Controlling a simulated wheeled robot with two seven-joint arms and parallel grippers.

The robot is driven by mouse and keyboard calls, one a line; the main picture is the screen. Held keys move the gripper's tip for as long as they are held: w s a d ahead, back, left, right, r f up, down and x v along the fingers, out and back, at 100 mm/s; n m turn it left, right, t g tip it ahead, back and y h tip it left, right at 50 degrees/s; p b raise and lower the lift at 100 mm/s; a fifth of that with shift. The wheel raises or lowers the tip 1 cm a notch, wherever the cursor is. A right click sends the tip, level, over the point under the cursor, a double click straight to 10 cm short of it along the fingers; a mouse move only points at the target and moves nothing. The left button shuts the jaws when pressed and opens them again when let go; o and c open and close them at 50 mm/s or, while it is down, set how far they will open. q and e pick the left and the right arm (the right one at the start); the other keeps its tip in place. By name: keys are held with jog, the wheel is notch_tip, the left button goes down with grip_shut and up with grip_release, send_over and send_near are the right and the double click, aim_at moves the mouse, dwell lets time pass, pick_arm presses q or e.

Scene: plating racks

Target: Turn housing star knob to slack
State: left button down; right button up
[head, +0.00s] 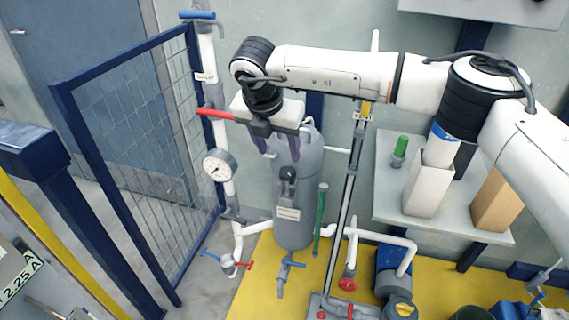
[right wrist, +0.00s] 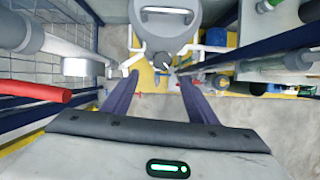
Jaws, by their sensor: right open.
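The grey cylindrical housing (head: 296,215) stands upright against the wall, with a pale label on its front. A small dark knob (head: 288,174) sits on its front above the label; its star shape is too small to make out. My right gripper (head: 282,152) is open and empty, above the knob and in front of the housing's upper part. In the right wrist view the two dark fingers (right wrist: 158,80) are spread, with the housing (right wrist: 150,35) beyond them. A dark knob (right wrist: 162,62) shows between and beyond the fingertips, apart from them. My left gripper is out of view.
A white pipe with a red lever (head: 215,114) and a pressure gauge (head: 219,166) stands left of the housing. A blue mesh gate (head: 150,170) is further left. A blue valve handle (head: 292,263) is below. A shelf (head: 385,210) with boxes is right.

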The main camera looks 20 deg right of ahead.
aim_at(287, 172)
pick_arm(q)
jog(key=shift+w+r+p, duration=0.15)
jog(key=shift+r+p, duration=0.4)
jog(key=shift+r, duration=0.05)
pick_arm(e)
jog(key=x, duration=1)
jog(key=shift+w+d, duration=0.1)
jog(key=shift+d, duration=0.15)
jog(key=shift+c, duration=0.4)
jog(key=c, duration=1)
jog(key=n+b, duration=0.1)
jog(key=n+y, duration=0.1)
jog(key=n, duration=0.1)
jog(key=shift+d+f+t+b, duration=0.15)
jog(key=shift+t+b, duration=0.15)
jog(key=shift+b, duration=0.1)
jog(key=shift+n+b, duration=0.3)
jog(key=shift+n, duration=0.4)
jog(key=shift+y, duration=0.3)
jog(key=o, duration=1.1)
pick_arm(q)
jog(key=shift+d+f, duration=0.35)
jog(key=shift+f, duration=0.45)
